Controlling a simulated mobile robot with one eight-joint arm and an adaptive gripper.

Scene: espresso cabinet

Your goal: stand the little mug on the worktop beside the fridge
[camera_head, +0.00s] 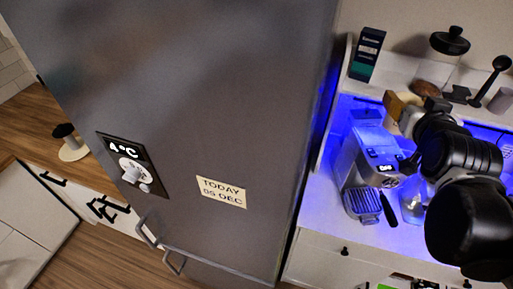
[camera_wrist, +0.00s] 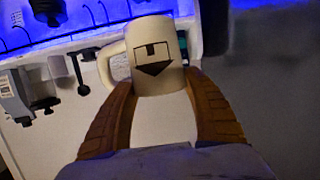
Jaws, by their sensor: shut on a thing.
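A small cream mug (camera_wrist: 150,55) with a dark geometric mark is gripped between the brown fingers of my gripper (camera_wrist: 160,85) in the wrist view. Its handle points left. In the head view, my gripper (camera_head: 400,106) is at the upper right, in front of the espresso cabinet and above its lit surface; the mug there is largely hidden. The tall grey fridge (camera_head: 230,90) fills the middle of the head view. A wooden worktop (camera_head: 35,115) lies left of the fridge.
An espresso machine (camera_head: 362,160) stands in the blue-lit cabinet below my gripper. A dark box (camera_head: 367,55) and a lidded jar (camera_head: 440,65) stand on the shelf above. A round pale item with a black knob (camera_head: 70,150) sits on the wooden worktop; bare wood lies around it.

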